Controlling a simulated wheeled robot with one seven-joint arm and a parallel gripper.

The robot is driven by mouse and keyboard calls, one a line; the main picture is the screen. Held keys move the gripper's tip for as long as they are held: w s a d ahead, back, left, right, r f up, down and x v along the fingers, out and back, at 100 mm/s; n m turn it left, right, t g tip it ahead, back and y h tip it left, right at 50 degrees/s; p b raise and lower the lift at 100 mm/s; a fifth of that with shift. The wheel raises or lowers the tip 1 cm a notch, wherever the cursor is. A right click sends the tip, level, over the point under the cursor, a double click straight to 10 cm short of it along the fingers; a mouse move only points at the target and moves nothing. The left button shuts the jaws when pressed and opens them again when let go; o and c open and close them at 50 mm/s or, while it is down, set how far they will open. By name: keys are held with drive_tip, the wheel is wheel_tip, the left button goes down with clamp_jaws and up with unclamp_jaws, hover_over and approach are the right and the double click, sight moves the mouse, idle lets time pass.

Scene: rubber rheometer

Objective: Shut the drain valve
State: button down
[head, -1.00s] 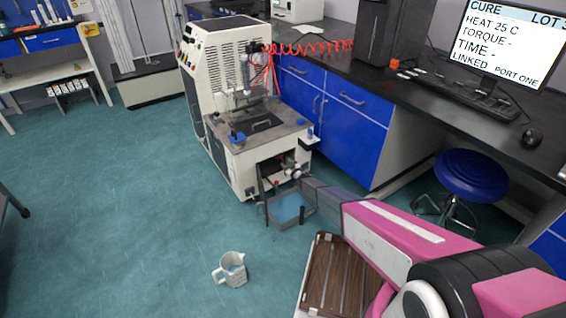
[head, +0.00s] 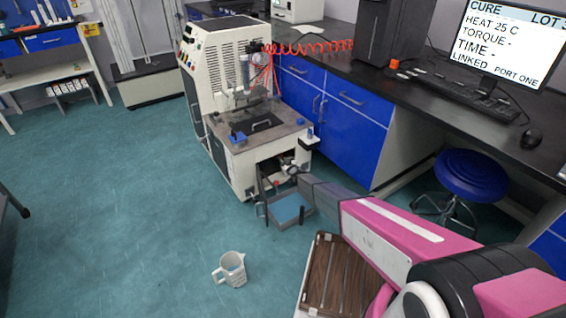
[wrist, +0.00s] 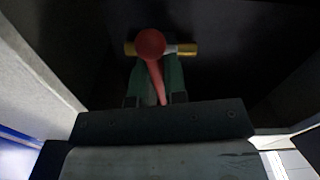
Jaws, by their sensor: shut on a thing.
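The drain valve shows in the wrist view as a red lever handle (wrist: 155,78) with a round red hub on a horizontal brass pipe (wrist: 185,49). The lever lies across the pipe, pointing toward the camera. My gripper (wrist: 155,88) has its greenish fingers on both sides of the lever and is shut on it. In the head view my gripper (head: 291,171) reaches into the open front recess of the white machine (head: 243,165); the valve cannot be made out clearly there. A grey tray (head: 293,225) with a blue surface inside sits below.
A measuring jug (head: 232,268) stands on the floor in front. A wooden-topped piece (head: 328,280) is beside my arm. Blue cabinets (head: 350,125) and a blue stool (head: 470,175) are to the right.

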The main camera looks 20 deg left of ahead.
drive_tip(key=shift+m, duration=1.3)
drive_tip(key=c, duration=1.2)
unclamp_jaws()
drive_tip(key=shift+o, duration=0.2)
drive_tip(key=shift+s+d, duration=0.1)
drive_tip(key=shift+s, duration=0.05)
drive_tip(key=v, duration=1)
drive_tip(key=shift+s+d, duration=0.15)
drive_tip(key=shift+s, duration=0.05)
